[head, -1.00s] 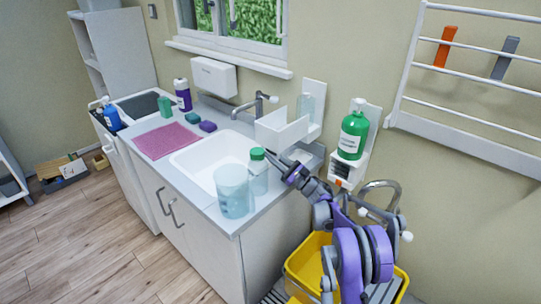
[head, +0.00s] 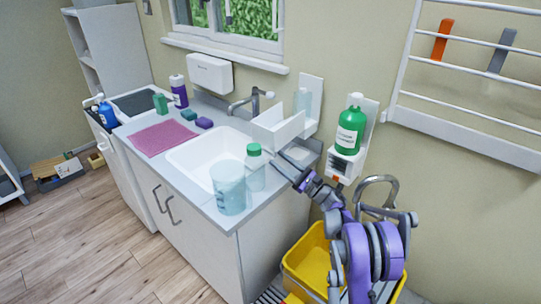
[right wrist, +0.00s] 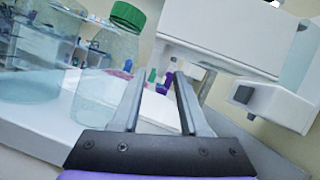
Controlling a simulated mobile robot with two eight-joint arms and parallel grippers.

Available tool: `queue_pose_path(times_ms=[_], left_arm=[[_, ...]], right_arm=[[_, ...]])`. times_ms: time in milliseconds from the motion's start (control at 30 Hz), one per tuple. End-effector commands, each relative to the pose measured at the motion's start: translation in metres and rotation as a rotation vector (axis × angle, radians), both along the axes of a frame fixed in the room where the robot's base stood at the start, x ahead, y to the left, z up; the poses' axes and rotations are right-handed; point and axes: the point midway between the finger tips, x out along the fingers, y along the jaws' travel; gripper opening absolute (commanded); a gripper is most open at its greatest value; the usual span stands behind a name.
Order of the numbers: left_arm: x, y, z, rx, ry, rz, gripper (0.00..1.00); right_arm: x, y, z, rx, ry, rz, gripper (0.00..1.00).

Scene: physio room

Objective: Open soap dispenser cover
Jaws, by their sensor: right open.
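The white soap dispenser (head: 312,95) is on the wall right of the tap, with a clear bottle (head: 303,100) against its back plate. Its white box-like cover (head: 280,131) is swung down and out over the counter edge. In the right wrist view the cover (right wrist: 220,38) fills the top and the dispenser's lower housing (right wrist: 283,107) is at right. My right gripper (head: 287,163) is open, with nothing between its fingers (right wrist: 158,82). It sits just below the cover, beside a clear green-capped bottle (head: 254,168); contact with the cover cannot be told. My left gripper is not in view.
A clear tumbler (head: 229,190) stands at the counter's front edge by the sink (head: 190,158). A second dispenser with a green bottle (head: 351,128) is on the wall at right. A yellow bucket (head: 308,268) is below my right arm.

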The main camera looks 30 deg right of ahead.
Motion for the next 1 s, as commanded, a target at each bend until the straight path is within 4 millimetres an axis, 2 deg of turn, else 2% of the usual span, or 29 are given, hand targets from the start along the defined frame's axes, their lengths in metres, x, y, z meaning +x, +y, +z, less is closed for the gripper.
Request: queue_pose_path(times_ms=[100, 300, 1000], left_arm=[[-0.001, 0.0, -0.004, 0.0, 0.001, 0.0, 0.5], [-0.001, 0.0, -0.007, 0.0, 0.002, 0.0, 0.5], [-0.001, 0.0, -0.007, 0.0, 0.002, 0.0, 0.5]], right_arm=[[-0.018, -0.011, -0.01, -0.001, 0.0, -0.002, 0.43], [-0.035, -0.02, -0.017, 0.0, 0.0, 0.0, 0.43], [-0.037, -0.021, -0.018, 0.0, 0.0, 0.0, 0.43]])
